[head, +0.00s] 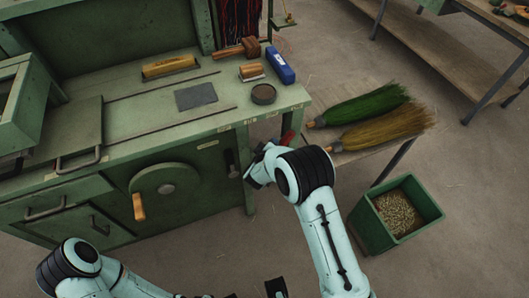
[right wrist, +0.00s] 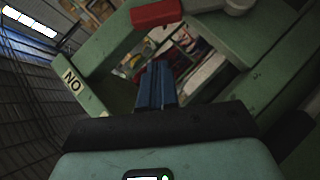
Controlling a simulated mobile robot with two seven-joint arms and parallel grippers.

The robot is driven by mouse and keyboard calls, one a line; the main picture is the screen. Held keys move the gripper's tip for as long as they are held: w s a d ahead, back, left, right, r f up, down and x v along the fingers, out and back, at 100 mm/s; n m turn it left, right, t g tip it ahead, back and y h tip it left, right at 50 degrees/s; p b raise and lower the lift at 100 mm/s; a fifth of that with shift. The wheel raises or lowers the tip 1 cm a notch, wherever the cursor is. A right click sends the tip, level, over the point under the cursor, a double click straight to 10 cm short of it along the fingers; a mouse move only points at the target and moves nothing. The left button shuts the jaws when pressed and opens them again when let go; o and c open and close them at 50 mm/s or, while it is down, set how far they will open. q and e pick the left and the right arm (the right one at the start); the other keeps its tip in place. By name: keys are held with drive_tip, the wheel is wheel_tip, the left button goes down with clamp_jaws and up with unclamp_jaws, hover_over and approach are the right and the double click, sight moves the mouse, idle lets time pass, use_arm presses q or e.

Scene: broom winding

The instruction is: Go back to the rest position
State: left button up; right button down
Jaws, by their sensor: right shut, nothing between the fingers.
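My right arm reaches up from the bottom of the head view. Its wrist and hand (head: 262,166) are just in front of the right end of the green workbench (head: 190,135); the fingertips are hard to make out there. In the right wrist view my right gripper (right wrist: 156,68) shows as blue fingers, shut and empty. My left arm lies low along the bottom left edge of the head view. A small dark piece at the bottom edge may belong to the left gripper, but its fingers cannot be made out.
A green broom (head: 365,104) and a tan broom (head: 390,128) lie on a side table right of the bench. A blue box (head: 280,66) and a round tin (head: 263,94) sit on the bench top.

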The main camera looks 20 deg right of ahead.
use_arm(q)
drive_tip(key=shift+d+r, duration=0.2)
use_arm(e)
drive_tip(key=v, duration=0.6)
drive_tip(key=shift+s, duration=0.3)
drive_tip(key=shift+d, duration=0.15)
drive_tip(key=s+a+f+m+g+y+p, duration=0.1)
drive_tip(key=s+f+m+g+y+p, duration=0.4)
drive_tip(key=s+f, duration=1.25)
use_arm(q)
drive_tip(key=r, duration=0.1)
drive_tip(key=w+r, duration=0.1)
drive_tip(key=r, duration=0.1)
drive_tip(key=w+r, duration=0.1)
drive_tip(key=shift+r, duration=0.4)
use_arm(e)
drive_tip(key=s+a+m+g+y, duration=0.2)
drive_tip(key=s+a+g+y, duration=0.1)
drive_tip(key=s, duration=0.6)
drive_tip(key=s+a+f+m+g+y, duration=0.1)
drive_tip(key=s+a+m+g+y, duration=0.1)
drive_tip(key=s, duration=0.7)
drive_tip(key=shift+a+g+y, duration=0.6)
drive_tip(key=shift+a+g, duration=0.2)
drive_tip(key=shift+a, duration=0.2)
